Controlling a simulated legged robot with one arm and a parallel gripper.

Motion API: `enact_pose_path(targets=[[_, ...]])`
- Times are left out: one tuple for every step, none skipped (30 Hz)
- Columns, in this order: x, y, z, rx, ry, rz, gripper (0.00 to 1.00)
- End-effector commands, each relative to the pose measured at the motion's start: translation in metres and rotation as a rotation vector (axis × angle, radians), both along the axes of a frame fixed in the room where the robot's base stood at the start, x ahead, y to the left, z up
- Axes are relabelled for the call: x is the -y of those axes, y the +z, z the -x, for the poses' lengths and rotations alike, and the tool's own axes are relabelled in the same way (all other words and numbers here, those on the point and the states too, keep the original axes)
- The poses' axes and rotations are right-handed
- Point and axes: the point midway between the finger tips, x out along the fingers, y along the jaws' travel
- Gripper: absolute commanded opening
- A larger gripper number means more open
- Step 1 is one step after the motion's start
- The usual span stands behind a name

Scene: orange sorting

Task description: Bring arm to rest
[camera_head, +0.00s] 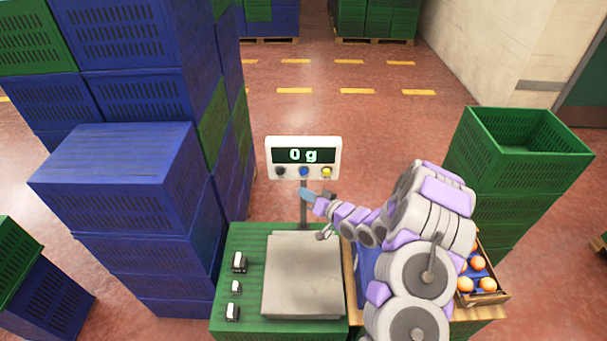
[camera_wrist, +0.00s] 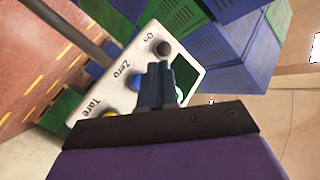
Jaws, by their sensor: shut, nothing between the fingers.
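My arm reaches from the lower right of the head view toward the scale display (camera_head: 303,158), which reads "0 g" and has a black, a blue and a yellow button. My gripper (camera_head: 308,196) is just below the display, in front of its post, shut and empty. In the wrist view the shut blue fingers (camera_wrist: 158,84) overlap the display panel (camera_wrist: 182,50), near its buttons marked On, Zero and Tare. I cannot tell whether the fingertips touch the panel. The bare scale plate (camera_head: 302,275) lies below my gripper.
Stacked blue crates (camera_head: 120,180) stand close on the left. A green crate (camera_head: 515,135) tops a stack on the right. A box (camera_head: 493,303) of oranges (camera_head: 478,263) sits beside my arm. Small weights (camera_head: 238,262) stand left of the plate. Open red floor (camera_head: 370,110) lies behind the display.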

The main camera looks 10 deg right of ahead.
Motion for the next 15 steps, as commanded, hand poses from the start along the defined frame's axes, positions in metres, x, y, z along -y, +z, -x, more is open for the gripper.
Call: enact_pose_path(targets=[[0.000, 0.000, 0.000, 0.000, 0.000, 0.000, 0.00], [0.000, 0.000, 0.000, 0.000, 0.000, 0.000, 0.00], [0.000, 0.000, 0.000, 0.000, 0.000, 0.000, 0.00], [0.000, 0.000, 0.000, 0.000, 0.000, 0.000, 0.00], [0.000, 0.000, 0.000, 0.000, 0.000, 0.000, 0.00], [0.000, 0.000, 0.000, 0.000, 0.000, 0.000, 0.00], [0.000, 0.000, 0.000, 0.000, 0.000, 0.000, 0.00], [0.000, 0.000, 0.000, 0.000, 0.000, 0.000, 0.00], [0.000, 0.000, 0.000, -0.002, -0.001, 0.004, 0.00], [0.000, 0.001, -0.001, -0.003, 0.000, 0.010, 0.00], [0.000, 0.002, -0.001, -0.007, -0.002, 0.019, 0.00], [0.000, 0.004, -0.002, -0.014, -0.005, 0.037, 0.00], [0.000, 0.006, -0.004, -0.019, -0.006, 0.055, 0.00], [0.000, 0.010, -0.005, -0.026, -0.010, 0.078, 0.00], [0.001, 0.013, -0.006, -0.042, -0.015, 0.115, 0.00]])
